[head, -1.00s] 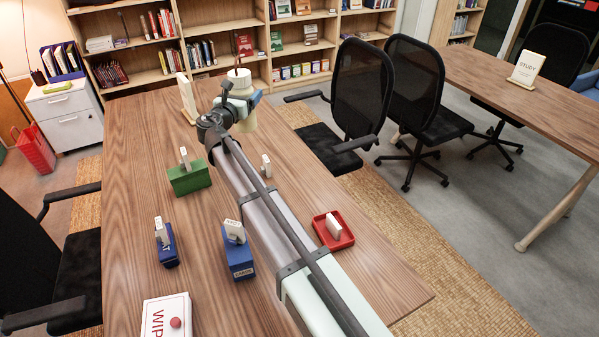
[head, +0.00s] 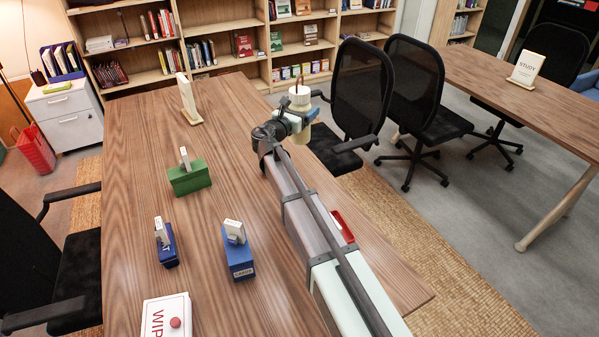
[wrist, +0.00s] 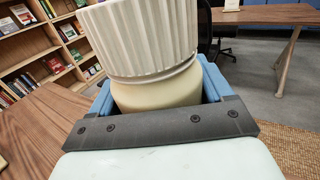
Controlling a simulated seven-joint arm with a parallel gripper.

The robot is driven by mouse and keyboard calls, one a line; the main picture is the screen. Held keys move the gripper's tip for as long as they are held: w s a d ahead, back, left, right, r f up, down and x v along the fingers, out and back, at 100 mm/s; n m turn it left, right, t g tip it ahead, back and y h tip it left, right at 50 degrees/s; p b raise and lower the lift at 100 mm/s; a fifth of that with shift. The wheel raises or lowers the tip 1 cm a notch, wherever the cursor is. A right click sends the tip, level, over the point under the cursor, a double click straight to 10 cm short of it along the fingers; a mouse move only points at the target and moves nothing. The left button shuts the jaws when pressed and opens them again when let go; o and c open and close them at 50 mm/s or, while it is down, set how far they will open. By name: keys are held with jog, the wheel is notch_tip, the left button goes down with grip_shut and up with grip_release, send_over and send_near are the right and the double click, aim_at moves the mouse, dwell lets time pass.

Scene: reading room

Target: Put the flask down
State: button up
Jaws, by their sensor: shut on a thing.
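The flask (head: 299,103) is a cream container with a ribbed white lid, seen at the far right side of the wooden table. It fills the upper middle of the wrist view (wrist: 145,45), lid up and close to upright. My gripper (head: 304,116) has blue fingers, which are shut around the flask's neck below the lid. The flask appears to be held above the table near its right edge; its base is partly hidden by the gripper and I cannot tell its exact height.
The table (head: 140,130) is clear at its far middle. On it stand a green box (head: 190,181), two blue boxes (head: 238,258) with white tags, a white wipes box (head: 167,318) and a sign (head: 187,98). A black chair (head: 360,95) stands close by on the right.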

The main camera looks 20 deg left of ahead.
notch_tip(320, 180, down, 14)
dwell(0.8)
jog(key=shift+f, duration=0.2)
jog(key=o, duration=1.2)
jog(key=shift+c, duration=0.2)
jog(key=shift+r, duration=0.1)
jog(key=v, duration=0.7)
jog(key=shift+s, duration=0.25)
jog(key=shift+a, duration=0.1)
